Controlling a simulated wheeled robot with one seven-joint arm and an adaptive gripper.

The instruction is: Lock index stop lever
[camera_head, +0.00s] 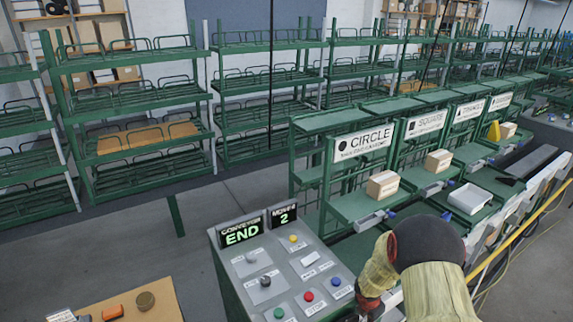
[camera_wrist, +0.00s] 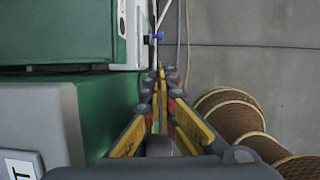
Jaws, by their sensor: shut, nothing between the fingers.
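My gripper (camera_wrist: 161,78) is shut and empty in the wrist view, its yellow-sided fingers together and pointing up the picture. A small blue piece (camera_wrist: 154,38) on the edge of a white bracket (camera_wrist: 132,30) shows just beyond the fingertips, apart from them. It may be the index stop lever, but it is too small to tell. In the head view my gripper is low, right of the control panel (camera_head: 265,280), mostly hidden by my arm. Small blue pieces (camera_head: 391,214) show along the station fronts there; I cannot tell which is the lever.
A green cabinet (camera_wrist: 60,35) fills the wrist view's upper left, close beside my gripper. The CIRCLE station (camera_head: 362,141) holds a cardboard box (camera_head: 383,185). Grey floor (camera_wrist: 250,70) is open right of the fingers.

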